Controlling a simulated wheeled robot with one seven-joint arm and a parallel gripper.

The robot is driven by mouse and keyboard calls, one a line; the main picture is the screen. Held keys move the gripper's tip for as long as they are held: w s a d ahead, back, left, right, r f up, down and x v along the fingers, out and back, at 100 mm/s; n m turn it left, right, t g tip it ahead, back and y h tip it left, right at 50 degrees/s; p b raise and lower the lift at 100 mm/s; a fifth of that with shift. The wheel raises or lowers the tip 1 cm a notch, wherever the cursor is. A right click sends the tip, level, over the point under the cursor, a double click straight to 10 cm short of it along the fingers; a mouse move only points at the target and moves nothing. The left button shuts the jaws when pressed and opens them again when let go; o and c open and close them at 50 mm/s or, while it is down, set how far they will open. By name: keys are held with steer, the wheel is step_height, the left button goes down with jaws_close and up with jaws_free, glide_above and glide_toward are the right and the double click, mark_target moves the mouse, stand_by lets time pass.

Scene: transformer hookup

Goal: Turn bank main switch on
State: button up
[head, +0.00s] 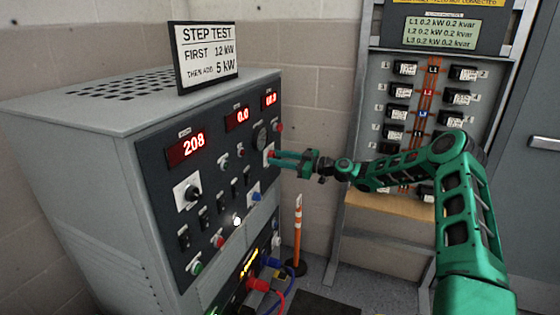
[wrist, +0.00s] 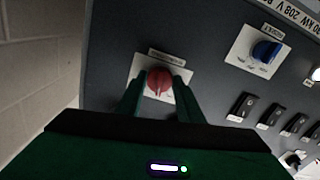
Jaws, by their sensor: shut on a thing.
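The load bank (head: 75,180) is a grey cabinet with a dark front panel at the left of the head view. A red rotary knob (wrist: 159,83) on a white plate sits in the middle of the wrist view, with a small label above it that is too blurred to read. My gripper (head: 271,158) reaches the panel's right side in the head view. In the wrist view its two green fingers stand on either side of the red knob, shut on it. In the head view the fingers partly hide the knob.
A blue knob (wrist: 267,51) on a white plate and several black rocker switches (wrist: 241,107) are close by on the panel. A breaker panel (head: 432,100) stands behind my arm. An orange post (head: 298,230) and red and blue cables (head: 288,285) are by the cabinet's lower right.

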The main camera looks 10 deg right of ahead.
steer(key=m, duration=1.1)
steer(key=shift+a, duration=0.15)
stand_by(0.3)
steer(key=o, duration=1.1)
steer(key=shift+c, duration=0.2)
steer(key=v, duration=1)
steer(key=shift+s+d, duration=0.15)
steer(key=shift+d, duration=0.2)
